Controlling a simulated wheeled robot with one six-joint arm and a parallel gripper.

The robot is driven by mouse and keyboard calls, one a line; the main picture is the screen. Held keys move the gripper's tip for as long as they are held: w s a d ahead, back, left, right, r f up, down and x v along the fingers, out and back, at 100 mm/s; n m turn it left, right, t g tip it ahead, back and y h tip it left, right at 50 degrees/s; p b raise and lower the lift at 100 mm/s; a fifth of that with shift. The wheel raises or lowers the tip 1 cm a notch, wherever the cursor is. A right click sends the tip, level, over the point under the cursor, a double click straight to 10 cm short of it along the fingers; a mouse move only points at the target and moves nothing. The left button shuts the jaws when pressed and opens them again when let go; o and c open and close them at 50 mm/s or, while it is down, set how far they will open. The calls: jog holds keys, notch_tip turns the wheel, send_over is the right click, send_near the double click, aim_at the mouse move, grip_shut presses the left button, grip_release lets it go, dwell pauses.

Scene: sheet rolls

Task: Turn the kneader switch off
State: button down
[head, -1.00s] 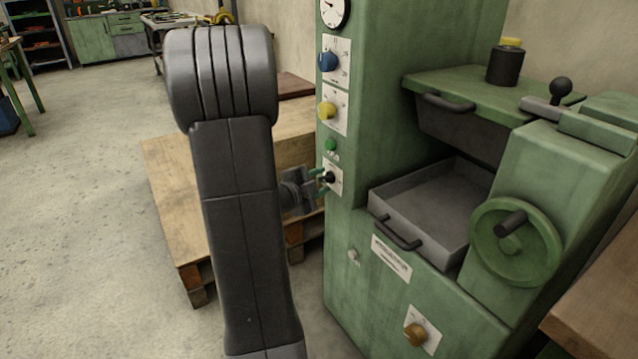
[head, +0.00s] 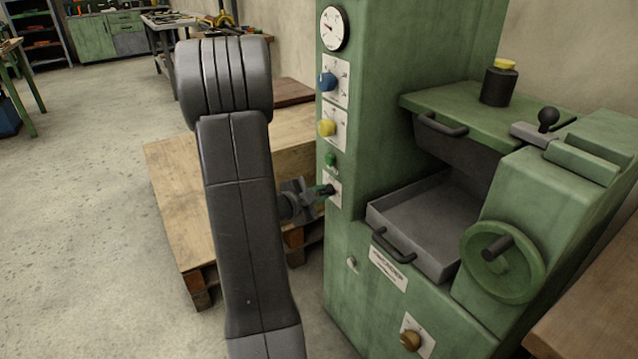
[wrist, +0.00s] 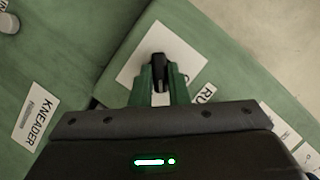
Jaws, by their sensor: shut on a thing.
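The kneader switch is a small black lever on a white plate (head: 335,186) on the green machine's front, below a green lamp. In the wrist view the black lever (wrist: 158,70) stands on its white plate (wrist: 185,55), between the two green fingers of my gripper (wrist: 161,82). In the head view my gripper (head: 326,190) reaches the plate from the left and is shut on the lever, mostly hiding it. I cannot tell which marking the lever points at. A label reading KNEADER (wrist: 34,117) shows at the left of the wrist view.
Above the switch are the green lamp (head: 331,159), a yellow knob (head: 327,128), a blue knob (head: 327,82) and a gauge (head: 332,28). A grey tray (head: 425,220) and a handwheel (head: 503,262) sit to the right. A wooden pallet (head: 175,215) stands behind my arm.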

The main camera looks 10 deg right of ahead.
jog(key=n+g+p, duration=0.1)
jog(key=n+p, duration=0.1)
jog(key=p, duration=0.4)
jog(key=n+g+p, duration=0.2)
jog(key=p, duration=0.4)
jog(key=n+g+p, duration=0.1)
jog(key=n+p, duration=0.1)
jog(key=p, duration=0.4)
jog(key=shift+w+a+r+h, duration=0.1)
jog(key=shift+w+r+h, duration=0.15)
jog(key=shift+h, duration=0.15)
jog(key=shift+f+n, duration=0.1)
jog(key=shift+n, duration=0.3)
jog(key=c, duration=1.4)
grip_release()
